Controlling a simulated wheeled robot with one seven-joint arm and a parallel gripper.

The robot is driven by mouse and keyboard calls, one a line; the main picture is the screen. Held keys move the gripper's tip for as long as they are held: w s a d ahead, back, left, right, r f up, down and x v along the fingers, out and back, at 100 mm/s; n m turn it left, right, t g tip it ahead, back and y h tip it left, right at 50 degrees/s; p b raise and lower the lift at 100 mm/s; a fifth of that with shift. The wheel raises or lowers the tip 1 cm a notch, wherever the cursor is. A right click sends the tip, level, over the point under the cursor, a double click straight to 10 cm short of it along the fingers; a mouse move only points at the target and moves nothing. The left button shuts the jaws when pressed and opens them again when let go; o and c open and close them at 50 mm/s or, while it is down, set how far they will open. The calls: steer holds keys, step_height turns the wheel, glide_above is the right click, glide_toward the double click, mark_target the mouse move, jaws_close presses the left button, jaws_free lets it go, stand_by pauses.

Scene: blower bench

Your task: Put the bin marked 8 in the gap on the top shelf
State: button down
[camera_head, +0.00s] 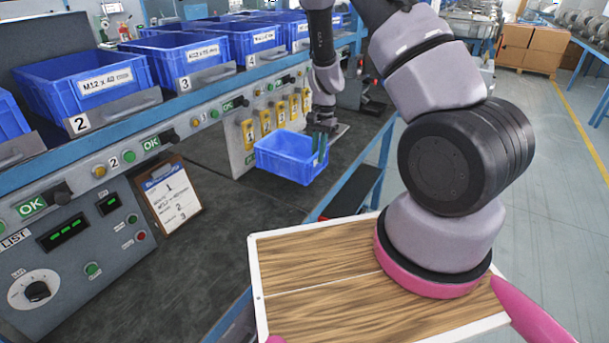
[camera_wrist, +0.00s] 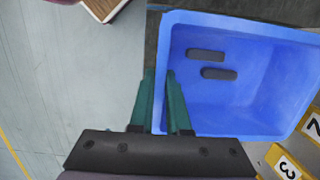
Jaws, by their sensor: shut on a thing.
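My gripper (camera_head: 319,150) is shut on the near right wall of an empty blue bin (camera_head: 282,164). In the wrist view my green fingers (camera_wrist: 159,78) straddle the wall of this bin (camera_wrist: 240,95), whose floor shows two dark slots. The bin is upright over the far part of the bench; I cannot tell whether it touches the bench top. No number shows on it, so I cannot read an 8. The top shelf (camera_head: 182,107) carries a row of blue bins, with plates 2 (camera_head: 80,124), 3 (camera_head: 185,84) and 4 (camera_head: 250,61) readable. I see no clear gap there.
A clipboard (camera_head: 172,199) leans against the control panel (camera_head: 82,238) at left. Yellow numbered tags (camera_head: 270,127) hang on the panel behind the bin. The dark bench top (camera_head: 215,255) is clear in front. Cardboard boxes (camera_head: 530,50) stand far right.

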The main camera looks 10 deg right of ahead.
steer(key=shift+f, duration=3.55)
steer(key=c, duration=0.9)
jaws_free()
